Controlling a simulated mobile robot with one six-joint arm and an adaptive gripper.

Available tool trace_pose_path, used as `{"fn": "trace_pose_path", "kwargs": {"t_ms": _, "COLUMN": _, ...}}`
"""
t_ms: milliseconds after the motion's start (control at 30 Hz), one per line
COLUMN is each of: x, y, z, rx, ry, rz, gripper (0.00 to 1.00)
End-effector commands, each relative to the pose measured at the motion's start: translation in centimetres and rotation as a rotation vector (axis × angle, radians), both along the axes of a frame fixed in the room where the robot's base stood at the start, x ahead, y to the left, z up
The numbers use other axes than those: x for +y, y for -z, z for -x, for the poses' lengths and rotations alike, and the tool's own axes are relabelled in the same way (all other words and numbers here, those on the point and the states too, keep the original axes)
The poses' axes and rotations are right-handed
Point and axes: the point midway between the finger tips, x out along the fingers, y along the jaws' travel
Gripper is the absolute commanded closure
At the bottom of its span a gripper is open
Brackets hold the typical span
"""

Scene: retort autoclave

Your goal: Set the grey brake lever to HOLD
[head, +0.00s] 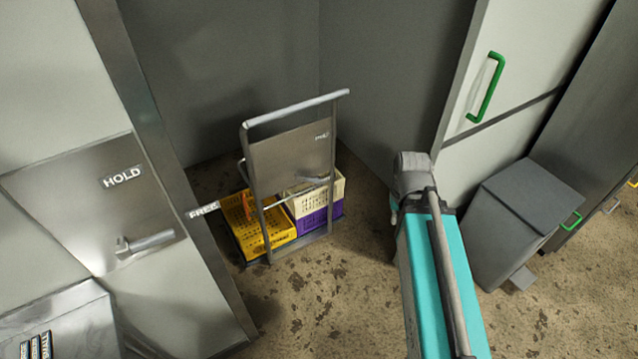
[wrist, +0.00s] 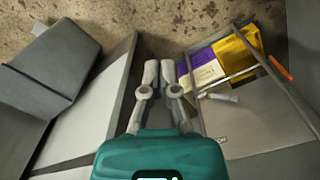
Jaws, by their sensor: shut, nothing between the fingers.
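A grey lever (head: 148,242) is on a metal plate at the left of the head view. Its handle points right and slightly up from its hub. A HOLD label (head: 122,176) is above the hub, and a FREE label (head: 203,210) is to the upper right, near the handle's side. A second, smaller grey lever (head: 313,178) is on the trolley's panel, below a small label (head: 321,136); it also shows in the wrist view (wrist: 218,97). My gripper (wrist: 168,68) is shut and empty, apart from both levers. In the head view its fingers cannot be made out.
The trolley (head: 295,110) holds a yellow crate (head: 280,233) and cream and purple crates (head: 318,216). A grey bin (head: 515,205) and a door with a green handle (head: 486,88) are at the right. A metal ledge (head: 75,325) is at lower left. The floor before the trolley is clear.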

Motion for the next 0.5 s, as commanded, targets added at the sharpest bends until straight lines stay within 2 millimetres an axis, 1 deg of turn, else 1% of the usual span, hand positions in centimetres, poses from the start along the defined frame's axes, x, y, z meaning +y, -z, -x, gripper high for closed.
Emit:
{"fn": "trace_pose_path", "kwargs": {"t_ms": 367, "x": 0.01, "y": 0.02, "z": 0.01, "rx": 0.0, "ry": 0.0, "rz": 0.0, "gripper": 1.0}}
{"fn": "trace_pose_path", "kwargs": {"t_ms": 500, "x": 0.15, "y": 0.42, "z": -0.23, "rx": -0.005, "ry": 0.012, "rz": -0.006, "gripper": 1.0}}
